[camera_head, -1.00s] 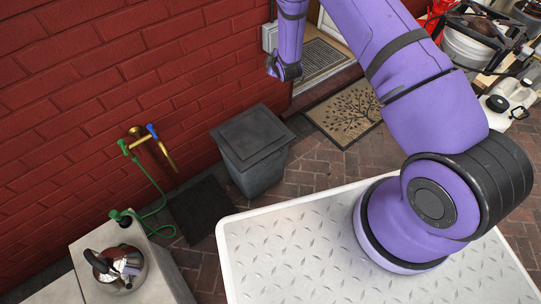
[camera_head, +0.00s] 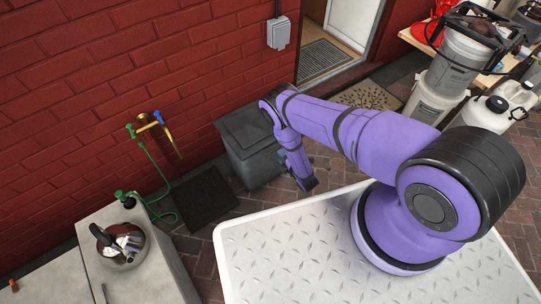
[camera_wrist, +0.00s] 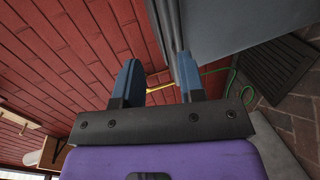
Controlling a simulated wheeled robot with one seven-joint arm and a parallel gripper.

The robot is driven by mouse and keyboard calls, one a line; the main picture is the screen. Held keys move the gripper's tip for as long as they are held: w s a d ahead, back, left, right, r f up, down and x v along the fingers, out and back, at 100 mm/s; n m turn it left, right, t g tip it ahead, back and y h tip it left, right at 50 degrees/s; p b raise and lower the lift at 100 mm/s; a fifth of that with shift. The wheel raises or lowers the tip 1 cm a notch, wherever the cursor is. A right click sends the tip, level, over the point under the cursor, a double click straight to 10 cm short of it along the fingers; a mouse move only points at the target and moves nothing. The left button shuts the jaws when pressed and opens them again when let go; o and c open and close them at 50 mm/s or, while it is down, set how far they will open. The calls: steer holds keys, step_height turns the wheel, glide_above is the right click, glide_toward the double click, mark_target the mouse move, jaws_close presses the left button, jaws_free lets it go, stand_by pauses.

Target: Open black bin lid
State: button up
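The dark bin (camera_head: 255,168) stands against the red brick wall in the head view, with its lid (camera_head: 243,124) lying shut on top. My arm's elbow hides the lid's right edge. My gripper (camera_head: 310,185) hangs beside the bin, to its right in the head view, its fingers hard to make out there. In the wrist view my gripper (camera_wrist: 158,78) shows two blue fingers, apart and with nothing gripped. The bin (camera_wrist: 240,22) fills the upper right of that view, its edge close to the right finger. I cannot tell whether they touch.
A white diamond-plate surface (camera_head: 280,250) lies in front. A black mat (camera_head: 207,197), a green hose (camera_head: 150,165) and brass taps (camera_head: 165,130) are left of the bin. A counter (camera_head: 150,258) holds a kettle (camera_head: 122,245). White jugs (camera_head: 485,112) and buckets (camera_head: 450,70) stand right.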

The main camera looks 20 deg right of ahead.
steer(key=shift+n, duration=0.3)
steer(key=w+a+f, duration=0.1)
steer(key=w, duration=0.1)
steer(key=w+a+f, duration=0.1)
steer(key=w, duration=0.1)
steer(key=w+a+f, duration=0.1)
steer(key=w+f, duration=0.1)
steer(key=shift+w+a, duration=0.1)
steer(key=shift+w, duration=0.3)
jaws_close()
